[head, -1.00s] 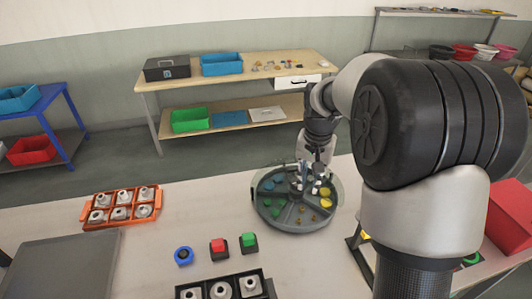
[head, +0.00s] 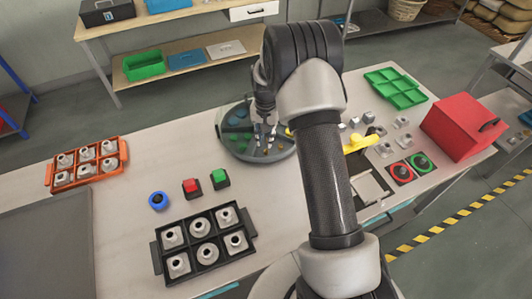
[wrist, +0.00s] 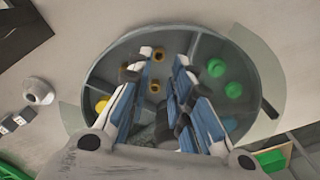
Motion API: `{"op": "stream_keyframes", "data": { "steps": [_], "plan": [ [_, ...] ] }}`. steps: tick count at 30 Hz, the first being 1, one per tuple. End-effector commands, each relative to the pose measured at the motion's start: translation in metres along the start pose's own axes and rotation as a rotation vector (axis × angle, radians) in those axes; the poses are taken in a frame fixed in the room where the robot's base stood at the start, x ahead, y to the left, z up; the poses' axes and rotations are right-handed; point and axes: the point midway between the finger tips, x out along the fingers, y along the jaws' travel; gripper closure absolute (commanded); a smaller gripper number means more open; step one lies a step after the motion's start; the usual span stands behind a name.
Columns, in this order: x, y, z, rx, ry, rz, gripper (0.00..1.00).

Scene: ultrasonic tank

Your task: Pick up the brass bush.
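The round grey divided tray (head: 226,146) stands on the table, with small parts sorted by colour in its compartments. In the wrist view, three small brass bushes show: one near the fingertips (wrist: 158,55), one lower between the fingers (wrist: 155,86), and one partly behind the left finger (wrist: 131,75). My gripper (wrist: 164,60) is open over the tray, its fingers either side of the brass parts. Nothing is visibly held. Its height above the bushes is hard to tell. In the head view my gripper (head: 265,137) is over the tray and the bushes are tiny.
Green parts (wrist: 225,80) and a yellow part (wrist: 102,105) lie in other compartments. A clear curved guard stands around the tray. Red and green buttons (head: 205,184), a black fixture (head: 205,243) and an orange rack (head: 88,162) are to the left. A red box (head: 463,127) is at right.

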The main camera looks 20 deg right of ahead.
Motion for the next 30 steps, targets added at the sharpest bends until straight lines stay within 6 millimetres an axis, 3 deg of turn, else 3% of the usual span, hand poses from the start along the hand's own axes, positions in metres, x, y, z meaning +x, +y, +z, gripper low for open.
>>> {"op": "stream_keyframes", "data": {
  "steps": [8, 18, 25, 30],
  "plan": [
    [0.017, 0.000, -0.001, 0.000, 0.001, 0.000, 0.80],
    [0.062, 0.002, -0.002, 0.000, 0.001, -0.001, 0.80],
    [0.063, 0.001, -0.002, 0.000, 0.002, -0.001, 0.81],
    [0.063, 0.001, -0.002, 0.000, 0.002, -0.001, 0.92]
  ]
}}
